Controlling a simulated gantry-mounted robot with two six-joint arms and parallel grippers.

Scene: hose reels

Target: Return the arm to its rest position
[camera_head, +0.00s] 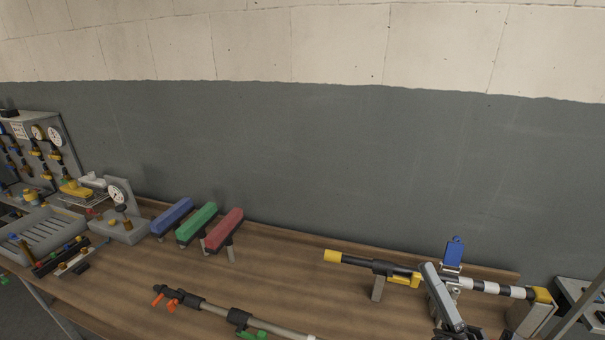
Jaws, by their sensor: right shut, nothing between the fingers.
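My right gripper (441,294) is at the lower right of the head view, a grey shape over the workbench (300,275). It is shut and empty. It overlaps the yellow-tipped black lance (355,261) with the black-and-white banded end (490,287); I cannot tell whether they touch. The rest of my right arm is mostly cut off by the bottom edge. My left gripper is not in view.
A blue block (454,251) stands upright behind my gripper. A second lance (214,307) with orange levers lies at the front. Blue, green (197,223) and red bars, a gauge box (120,227) and a grey tray (42,235) stand left. The bench middle is clear.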

